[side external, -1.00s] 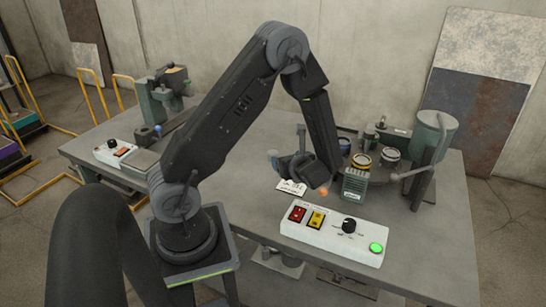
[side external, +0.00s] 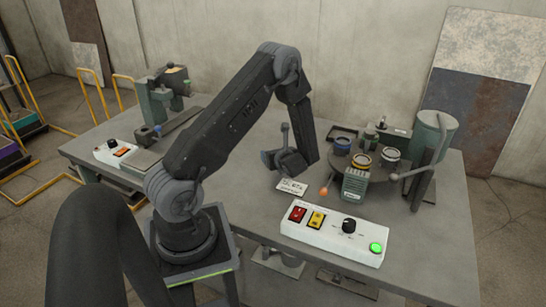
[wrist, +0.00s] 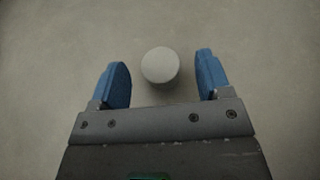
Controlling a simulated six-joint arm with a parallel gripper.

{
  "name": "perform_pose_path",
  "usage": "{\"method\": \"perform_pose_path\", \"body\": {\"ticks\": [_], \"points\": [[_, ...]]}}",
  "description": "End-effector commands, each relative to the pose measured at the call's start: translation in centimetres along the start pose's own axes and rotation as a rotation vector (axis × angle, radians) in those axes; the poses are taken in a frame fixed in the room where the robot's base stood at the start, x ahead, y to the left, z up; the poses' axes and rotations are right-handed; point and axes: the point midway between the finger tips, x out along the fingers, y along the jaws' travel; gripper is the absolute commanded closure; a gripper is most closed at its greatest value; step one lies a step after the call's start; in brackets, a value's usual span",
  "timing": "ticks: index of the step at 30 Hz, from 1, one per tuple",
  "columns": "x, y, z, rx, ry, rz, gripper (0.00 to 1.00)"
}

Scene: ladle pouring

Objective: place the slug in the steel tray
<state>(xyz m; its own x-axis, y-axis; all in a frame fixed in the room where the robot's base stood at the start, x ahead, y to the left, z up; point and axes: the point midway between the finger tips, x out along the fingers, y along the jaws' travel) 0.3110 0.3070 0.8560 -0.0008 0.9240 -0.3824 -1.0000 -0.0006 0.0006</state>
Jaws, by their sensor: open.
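The slug (wrist: 160,65) is a pale grey round piece on the grey bench in the wrist view. It lies between and slightly ahead of my gripper's two blue fingertips (wrist: 162,80), with bare bench showing on both sides. The fingers are open and do not touch it.
Right of my gripper stand a round dark platform with cups (side external: 361,160), a green box (side external: 354,186) and a green cylinder on a stand (side external: 436,130). A white control box (side external: 333,234) lies in front. A white card (side external: 291,187) and an orange ball (side external: 324,191) are close by.

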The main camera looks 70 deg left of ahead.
Motion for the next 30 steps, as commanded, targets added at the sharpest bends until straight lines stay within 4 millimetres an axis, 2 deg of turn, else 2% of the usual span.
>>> {"method": "perform_pose_path", "body": {"ticks": [3, 11, 27, 30], "points": [[1.03, 0.04, 0.00, -0.001, 0.001, 0.001, 0.29], [1.18, -0.02, 0.02, 0.000, 0.001, -0.001, 0.30], [1.14, 0.00, 0.02, 0.000, 0.000, 0.000, 0.82], [1.14, -0.02, 0.05, -0.001, 0.000, -0.001, 0.88]]}}
